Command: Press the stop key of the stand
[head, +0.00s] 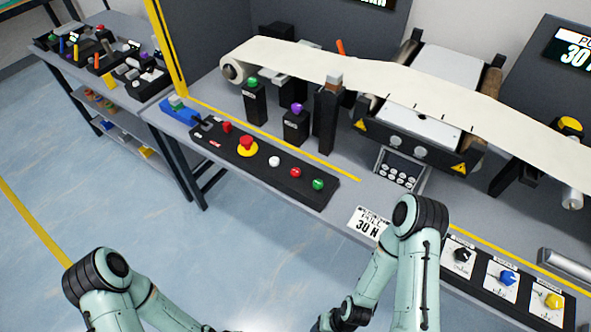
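A black key panel (262,172) lies along the front of the grey bench. From left to right it carries a red selector or key (227,127), a red mushroom button (246,142) on a yellow disc, a white button (274,161), a red button (296,172) and a green button (318,184). I cannot read which one is marked stop. Both my arms are low in front of the bench, apart from the panel. My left forearm runs out of the bottom edge. My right arm bends down to a dark wrist at the bottom edge. No fingertips of either gripper show.
A paper web (420,95) runs over rollers behind the panel. Black posts with a green button (252,83) and a purple button (297,107) stand behind it. A "30 N" card (368,222) lies to its right, near a strip with knobs (507,279). A cluttered side bench (125,90) stands left.

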